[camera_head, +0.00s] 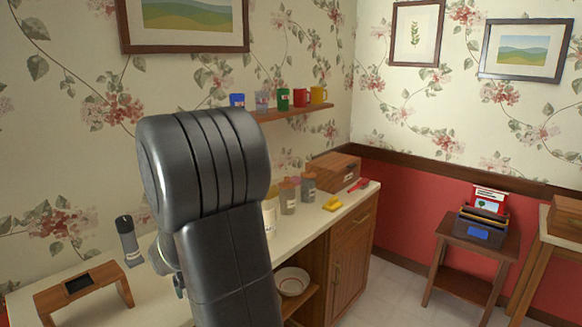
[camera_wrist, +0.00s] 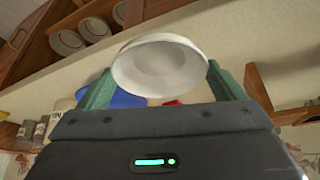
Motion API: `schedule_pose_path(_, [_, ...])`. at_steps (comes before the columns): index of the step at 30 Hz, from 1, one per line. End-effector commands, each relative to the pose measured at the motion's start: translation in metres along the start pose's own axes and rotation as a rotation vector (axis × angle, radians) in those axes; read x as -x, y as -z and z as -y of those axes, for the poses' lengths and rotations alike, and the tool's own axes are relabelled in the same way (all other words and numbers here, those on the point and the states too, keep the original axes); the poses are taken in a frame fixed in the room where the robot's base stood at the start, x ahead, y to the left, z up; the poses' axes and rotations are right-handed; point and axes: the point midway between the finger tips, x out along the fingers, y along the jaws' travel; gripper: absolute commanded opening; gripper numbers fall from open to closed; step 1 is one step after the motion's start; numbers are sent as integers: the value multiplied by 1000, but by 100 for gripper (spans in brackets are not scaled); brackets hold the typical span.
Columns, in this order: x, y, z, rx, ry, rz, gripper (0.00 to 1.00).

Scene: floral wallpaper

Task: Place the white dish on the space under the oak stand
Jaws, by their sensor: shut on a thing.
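My gripper (camera_wrist: 165,88) is shut on the white dish (camera_wrist: 165,68), a round shallow dish held tilted between the green fingers in the wrist view. A small wooden stand (camera_head: 78,283), which looks like the oak stand, stands on the pale counter at the lower left. It has a dark inset on top and an open space between its legs. Wooden parts at the right of the wrist view (camera_wrist: 258,87) may be this stand; the held dish is apart from them.
A dark grey bottle (camera_head: 128,240) stands behind the stand. Jars (camera_head: 289,195), a yellow item (camera_head: 332,203) and a wooden box (camera_head: 334,171) stand farther along the counter (camera_head: 138,297). Another pale dish (camera_head: 292,281) sits in the open shelf below.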

Motion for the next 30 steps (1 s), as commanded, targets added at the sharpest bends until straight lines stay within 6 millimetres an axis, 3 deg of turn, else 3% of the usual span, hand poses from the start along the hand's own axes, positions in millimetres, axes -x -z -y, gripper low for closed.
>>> schedule_pose_path(8, [-34, -10, -75, -148, -74, 7, 65])
schedule_pose_path(15, [-70, -39, -168, -330, -152, 8, 65])
schedule_pose_path(18, [-81, -54, -198, -392, -176, 9, 65])
schedule_pose_path(24, [-93, -76, -236, -471, -204, 6, 65])
schedule_pose_path(30, [-96, -82, -246, -492, -210, 5, 65])
